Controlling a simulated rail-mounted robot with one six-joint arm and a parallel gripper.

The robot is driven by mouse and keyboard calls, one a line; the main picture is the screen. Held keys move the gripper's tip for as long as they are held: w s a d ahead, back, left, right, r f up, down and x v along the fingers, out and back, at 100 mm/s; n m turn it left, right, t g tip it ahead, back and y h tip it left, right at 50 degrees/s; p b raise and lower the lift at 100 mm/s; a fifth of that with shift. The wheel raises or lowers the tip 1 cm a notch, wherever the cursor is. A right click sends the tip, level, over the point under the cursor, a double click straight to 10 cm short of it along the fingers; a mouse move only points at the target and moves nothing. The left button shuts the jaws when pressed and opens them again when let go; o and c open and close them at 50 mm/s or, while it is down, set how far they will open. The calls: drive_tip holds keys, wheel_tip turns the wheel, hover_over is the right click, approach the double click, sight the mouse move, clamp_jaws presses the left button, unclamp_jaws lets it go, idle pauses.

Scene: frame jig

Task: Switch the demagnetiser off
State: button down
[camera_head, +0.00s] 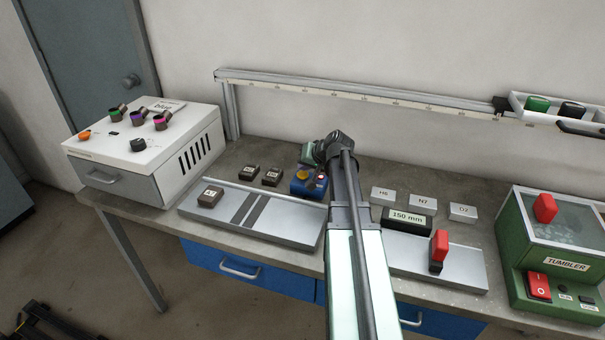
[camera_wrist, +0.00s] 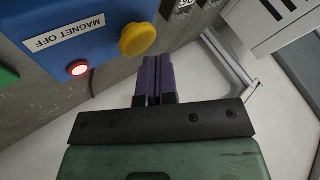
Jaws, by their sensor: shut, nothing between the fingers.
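A small blue box (camera_head: 299,188) stands on the bench behind the silver plate with dark stripes. In the wrist view the blue box (camera_wrist: 75,35) carries a label reading MAGNET OFF (camera_wrist: 63,35), a yellow round button (camera_wrist: 137,40) and a glowing red lamp (camera_wrist: 77,69). Part of a green button (camera_wrist: 7,76) shows at the left edge. I see no label reading demagnetiser. My gripper (camera_wrist: 153,60) is shut and empty, its purple fingertips close to the yellow button but apart from it in the picture. In the head view my arm partly hides the box.
The silver striped plate (camera_head: 290,224) and dark blocks (camera_head: 271,177) lie left of my arm. A white console with knobs (camera_head: 155,140) stands at far left. The green tumbler (camera_head: 549,290), a second plate (camera_head: 460,270) and labelled blocks (camera_head: 422,204) are right. A rail (camera_head: 360,94) runs behind.

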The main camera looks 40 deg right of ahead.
sight(304, 173)
drive_tip(key=shift+f+b, duration=0.45)
idle(0.5)
drive_tip(key=shift+r+p, duration=0.5)
wheel_tip(304, 173, up, 6)
drive_tip(key=p, duration=0.6)
drive_tip(key=shift+r, duration=0.15)
drive_tip(key=shift+f, duration=0.2)
